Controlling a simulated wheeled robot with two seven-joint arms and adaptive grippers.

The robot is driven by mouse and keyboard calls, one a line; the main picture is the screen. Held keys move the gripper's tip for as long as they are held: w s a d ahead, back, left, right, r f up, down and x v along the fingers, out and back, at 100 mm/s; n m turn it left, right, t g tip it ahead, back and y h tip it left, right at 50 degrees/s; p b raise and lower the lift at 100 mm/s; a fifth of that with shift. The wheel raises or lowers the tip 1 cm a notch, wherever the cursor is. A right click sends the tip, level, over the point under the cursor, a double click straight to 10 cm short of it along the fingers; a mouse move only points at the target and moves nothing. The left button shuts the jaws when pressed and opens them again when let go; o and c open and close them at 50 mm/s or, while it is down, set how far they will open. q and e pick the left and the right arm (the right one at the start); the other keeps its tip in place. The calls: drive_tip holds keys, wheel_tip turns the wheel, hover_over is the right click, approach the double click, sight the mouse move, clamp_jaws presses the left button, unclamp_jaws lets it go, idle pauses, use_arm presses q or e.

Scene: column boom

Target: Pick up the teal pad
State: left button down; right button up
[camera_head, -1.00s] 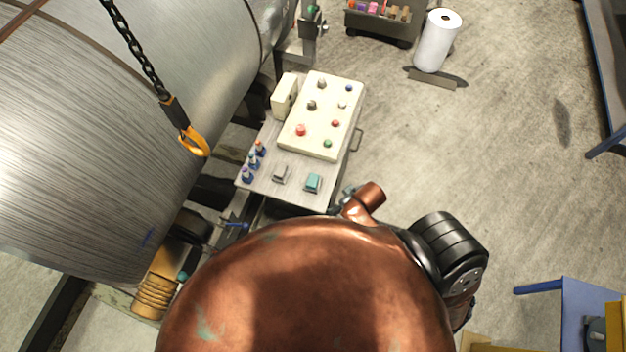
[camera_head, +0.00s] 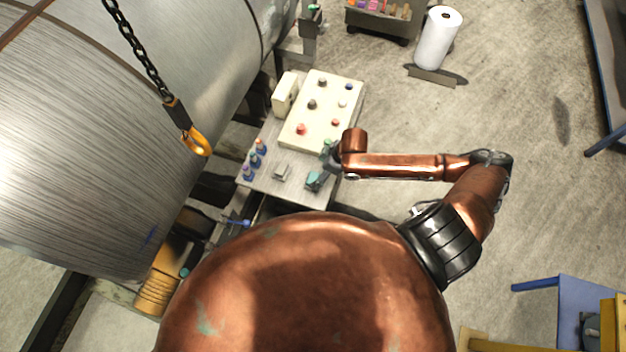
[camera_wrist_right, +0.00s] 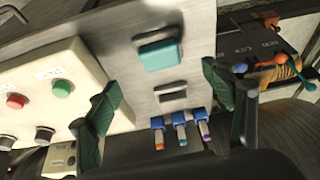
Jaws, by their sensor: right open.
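The teal pad (camera_head: 313,180) lies on the grey metal table (camera_head: 264,184), near its front right corner in the head view. In the right wrist view the teal pad (camera_wrist_right: 160,54) is fully visible on the table top, beyond the fingers. My right gripper (camera_head: 328,164) is just above and beside the pad in the head view. In the right wrist view my right gripper (camera_wrist_right: 165,100) is open, its two dark green fingers wide apart with nothing between them. A small grey pad (camera_head: 282,172) lies left of the teal one. My left gripper is not in view.
A cream control box (camera_head: 322,108) with several coloured knobs fills the back of the table, close to the right gripper. A yellow hook (camera_head: 196,141) hangs before the big metal cylinder (camera_head: 95,120).

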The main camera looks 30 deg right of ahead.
sight(313, 178)
drive_tip(key=x, duration=0.2)
drive_tip(key=p+x, duration=0.1)
drive_tip(key=x, duration=0.4)
drive_tip(key=shift+s+f, duration=0.2)
drive_tip(key=shift+f, duration=0.25)
drive_tip(key=c, duration=1.3)
drive_tip(key=shift+r, duration=0.1)
